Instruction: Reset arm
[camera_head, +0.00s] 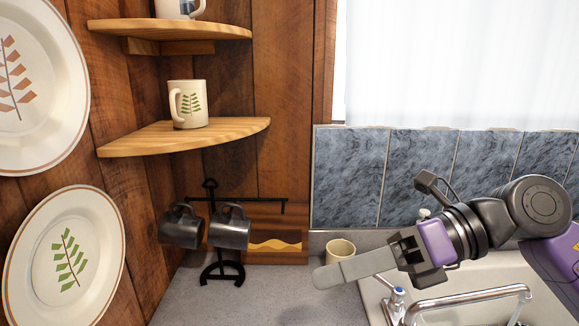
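My gripper (328,277) is at the lower right, over the counter and the left edge of the sink. Its fingers point left and are seen side-on, so one hides the other and the gap between them does not show. A small beige cup (341,247) shows just behind the fingers, its lower part hidden by them. I cannot tell whether the fingers touch it. My arm reaches in from the right edge.
A black mug stand (222,272) with two dark mugs (229,228) is on the grey counter (265,302). A leaf-patterned mug (188,104) sits on the wooden corner shelf (190,136). The sink tap (470,301) lies below my arm. Plates (65,262) hang at left.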

